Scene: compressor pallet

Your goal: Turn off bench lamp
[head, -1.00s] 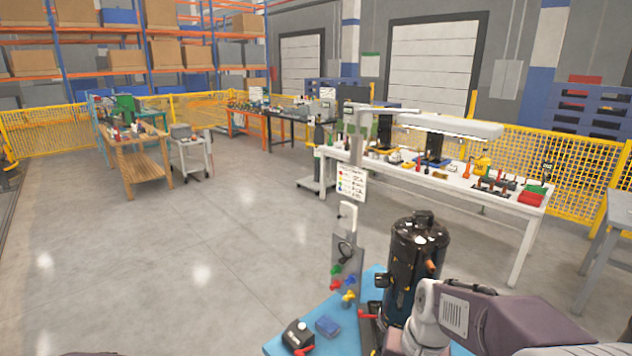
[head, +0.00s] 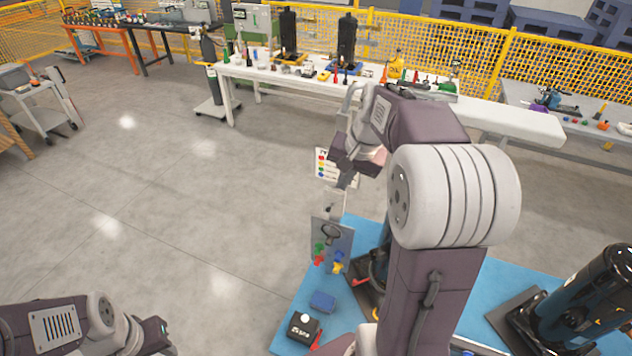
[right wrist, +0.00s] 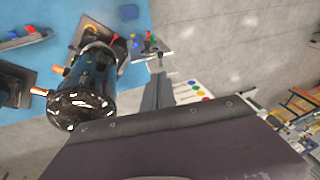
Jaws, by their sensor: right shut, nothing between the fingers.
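The bench lamp's long white head (head: 520,121) reaches right over the blue pallet, partly behind my right arm in the head view. I cannot tell from above whether it is lit. Its slim upright (head: 333,208) rises behind a grey panel at the pallet's far left corner. My right gripper (head: 345,181) is shut and empty, pointing down close to the upright; I cannot tell whether they touch. Its shut fingers (right wrist: 158,91) also show in the right wrist view. My left gripper (head: 155,336) is low at the left, its fingers unclear.
The grey panel (head: 331,241) holds coloured knobs. A black compressor (right wrist: 82,98) stands close to my right gripper in the wrist view; another dark cylinder (head: 590,300) is at the right. A white workbench (head: 290,80) stands behind.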

